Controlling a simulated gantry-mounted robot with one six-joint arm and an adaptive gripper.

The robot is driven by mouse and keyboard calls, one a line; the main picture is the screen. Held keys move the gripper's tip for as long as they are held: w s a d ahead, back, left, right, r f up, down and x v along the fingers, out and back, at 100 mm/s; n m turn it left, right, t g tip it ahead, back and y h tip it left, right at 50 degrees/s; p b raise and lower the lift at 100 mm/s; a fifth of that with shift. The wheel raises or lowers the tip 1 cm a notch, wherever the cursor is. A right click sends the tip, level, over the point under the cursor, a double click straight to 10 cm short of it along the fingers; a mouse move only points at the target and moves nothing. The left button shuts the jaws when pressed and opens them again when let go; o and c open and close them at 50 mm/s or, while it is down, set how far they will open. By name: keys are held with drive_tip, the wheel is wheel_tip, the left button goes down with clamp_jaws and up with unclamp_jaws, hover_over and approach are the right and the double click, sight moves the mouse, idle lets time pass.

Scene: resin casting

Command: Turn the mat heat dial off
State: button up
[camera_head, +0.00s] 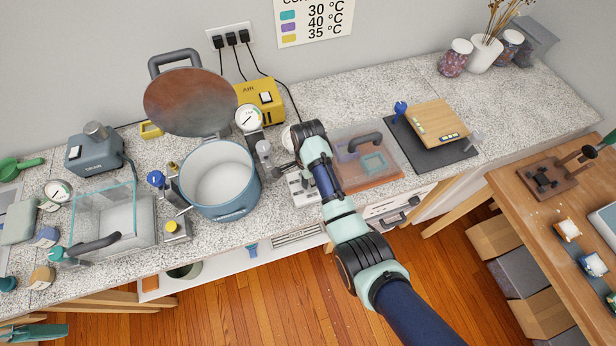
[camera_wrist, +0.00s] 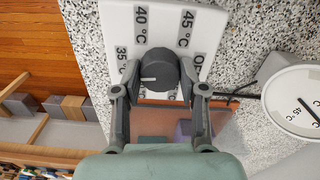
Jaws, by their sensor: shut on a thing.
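The dark round heat dial (camera_wrist: 158,70) sits on a white panel (camera_wrist: 160,22) printed with 35, 40 and 45 °C marks and a partly covered label on the right. Its white pointer line faces left in the wrist view, near and slightly below the 35 °C mark. My gripper (camera_wrist: 160,78) is shut on the dial, one finger on each side. In the head view the white control box (camera_head: 302,190) shows beside my arm, which hides the dial and my fingertips. A clear-covered orange mat (camera_head: 372,182) with purple and teal pieces lies to its right.
A round gauge (camera_wrist: 303,103) stands close to the right of my gripper in the wrist view. A blue pot (camera_head: 222,200) with its lid raised is left of my arm. A dark mat with a wooden board (camera_head: 436,120) lies to the right.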

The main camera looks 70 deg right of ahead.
drive_tip(key=n+p, duration=0.3)
drive_tip(key=n, duration=0.1)
drive_tip(key=shift+r, duration=0.2)
drive_tip(key=n+p, duration=0.1)
drive_tip(key=n, duration=0.3)
drive_tip(key=shift+n+p, duration=0.4)
drive_tip(key=n+p, duration=0.1)
drive_tip(key=n, duration=0.3)
drive_tip(key=shift+f+n, duration=0.1)
drive_tip(key=shift+n, duration=0.2)
drive_tip(key=n+p, duration=0.1)
drive_tip(key=n, duration=1.1)
drive_tip(key=shift+n+p, duration=0.3)
drive_tip(key=shift+p, duration=0.1)
drive_tip(key=n, duration=0.4)
drive_tip(key=shift+n, duration=2.2)
